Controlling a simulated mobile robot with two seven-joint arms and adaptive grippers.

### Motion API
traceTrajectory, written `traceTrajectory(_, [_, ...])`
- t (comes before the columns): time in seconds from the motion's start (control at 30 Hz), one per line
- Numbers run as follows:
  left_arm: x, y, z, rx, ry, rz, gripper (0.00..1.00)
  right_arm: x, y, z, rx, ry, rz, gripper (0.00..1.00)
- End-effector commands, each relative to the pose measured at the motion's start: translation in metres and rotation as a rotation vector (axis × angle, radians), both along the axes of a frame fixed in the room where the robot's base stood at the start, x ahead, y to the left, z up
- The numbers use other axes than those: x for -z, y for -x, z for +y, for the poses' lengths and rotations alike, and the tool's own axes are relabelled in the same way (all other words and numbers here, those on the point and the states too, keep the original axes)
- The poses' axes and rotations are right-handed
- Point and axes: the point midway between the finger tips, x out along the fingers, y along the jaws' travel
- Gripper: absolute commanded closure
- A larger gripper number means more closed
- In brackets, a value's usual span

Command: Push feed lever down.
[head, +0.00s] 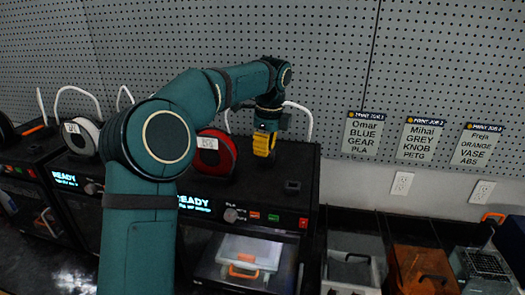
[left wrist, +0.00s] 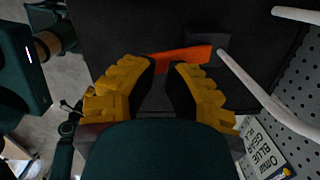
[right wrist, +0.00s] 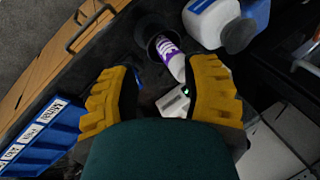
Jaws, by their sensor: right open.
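The feed lever appears to be the flat orange bar (left wrist: 180,55) beside a small dark block (left wrist: 208,45) on a black surface in the left wrist view. My left gripper (left wrist: 165,68) points toward it, its yellow fingers partly apart with a gap between the tips; contact with the bar cannot be told. In the head view my left gripper (head: 263,145) points down over the black printer's top (head: 250,185), right of a red spool (head: 212,153); the lever is hidden there. My right gripper (right wrist: 160,85) is open and empty, seen only in the right wrist view.
A small dark block (head: 292,187) sits on the printer top. White tubes (head: 305,115) rise behind, before the pegboard (head: 330,60).

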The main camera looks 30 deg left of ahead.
Motion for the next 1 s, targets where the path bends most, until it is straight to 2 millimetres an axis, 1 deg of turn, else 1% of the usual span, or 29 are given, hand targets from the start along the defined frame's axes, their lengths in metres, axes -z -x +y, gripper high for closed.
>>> traceTrajectory(0.03, [0.01,0.0,0.001,-0.002,-0.002,0.001,1.0,0.006,0.0,0.0,0.0,0.0,0.0,0.53])
traceTrajectory(0.1, [0.018,-0.001,0.001,-0.002,-0.002,0.001,1.0,0.009,0.0,0.0,0.0,0.0,0.0,0.53])
traceTrajectory(0.13, [0.019,-0.001,0.001,-0.002,-0.002,0.001,1.0,0.009,0.0,0.0,0.0,0.0,0.0,0.53])
traceTrajectory(0.37, [0.013,-0.001,-0.002,-0.001,-0.002,0.0,1.0,0.003,0.0,0.0,0.0,0.0,0.0,0.53])
traceTrajectory(0.5, [0.005,-0.002,-0.017,0.003,-0.002,0.001,1.0,-0.01,0.0,0.0,0.0,0.0,0.0,0.53])
traceTrajectory(0.63, [0.004,-0.003,-0.029,0.0,-0.002,-0.001,1.0,-0.008,0.0,0.0,0.0,0.0,0.0,0.53])
traceTrajectory(0.87, [0.005,-0.003,-0.029,-0.002,-0.002,0.0,1.0,-0.007,0.0,0.0,0.0,0.0,0.0,0.53])
traceTrajectory(1.0, [0.0,-0.004,-0.03,-0.001,-0.001,-0.001,1.0,-0.007,0.0,0.0,0.0,0.0,0.0,0.53])
